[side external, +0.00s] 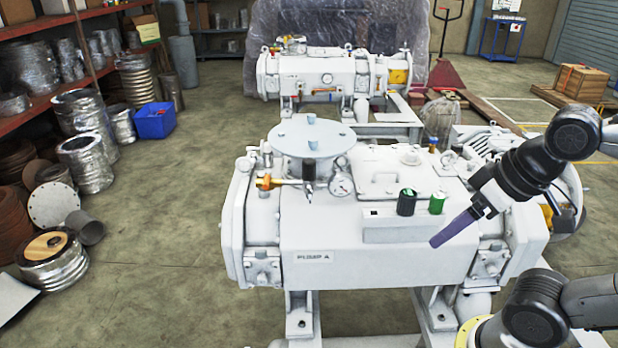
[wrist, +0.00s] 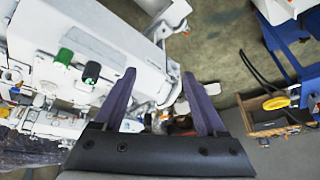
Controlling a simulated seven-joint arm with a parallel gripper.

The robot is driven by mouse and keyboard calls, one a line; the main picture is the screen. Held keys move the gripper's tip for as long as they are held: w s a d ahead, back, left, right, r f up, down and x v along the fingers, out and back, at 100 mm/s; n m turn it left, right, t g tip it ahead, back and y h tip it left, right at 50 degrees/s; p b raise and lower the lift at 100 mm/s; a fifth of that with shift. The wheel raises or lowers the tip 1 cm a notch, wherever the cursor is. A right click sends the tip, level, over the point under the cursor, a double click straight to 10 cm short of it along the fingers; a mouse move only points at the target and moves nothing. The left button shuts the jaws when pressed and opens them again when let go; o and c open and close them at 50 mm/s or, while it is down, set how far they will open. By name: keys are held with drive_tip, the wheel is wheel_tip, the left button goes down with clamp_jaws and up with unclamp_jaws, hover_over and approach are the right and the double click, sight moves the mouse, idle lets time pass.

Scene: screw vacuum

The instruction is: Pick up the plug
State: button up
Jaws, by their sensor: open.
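White pump A (side external: 330,250) stands in the middle of the side view, with a small white box (side external: 385,236) on its top edge. A black cylindrical piece (side external: 406,204) and a green one (side external: 437,204) stand upright there. The wrist view shows the green piece (wrist: 64,57) and the black piece (wrist: 91,72) left of the fingers. I cannot tell which, if either, is the plug. My gripper (side external: 436,242), with purple fingers, tilts down to the left in front of the pump's right part. In the wrist view my gripper (wrist: 159,74) is open and empty, apart from both pieces.
A pressure gauge (side external: 341,187) and a brass valve (side external: 267,182) rise on pump A's left half. A second white pump (side external: 310,75) stands behind. In the wrist view, a blue frame (wrist: 285,52) and an open box (wrist: 270,122) lie right.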

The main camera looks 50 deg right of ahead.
drive_tip(key=w+r+m+g, duration=0.1)
drive_tip(key=w+r+m, duration=0.25)
drive_tip(key=r, duration=0.35)
drive_tip(key=w+r+m, duration=0.3)
drive_tip(key=r+m, duration=0.2)
drive_tip(key=r, duration=0.2)
drive_tip(key=w+d+r+m+g, duration=0.1)
drive_tip(key=w+r+m, duration=0.45)
drive_tip(key=w, duration=0.55)
drive_tip(key=m+g, duration=0.3)
hover_over(309, 160)
wheel_tip(309, 160, down, 11)
wheel_tip(309, 160, down, 14)
drive_tip(key=shift+f, duration=0.1)
clamp_jaws()
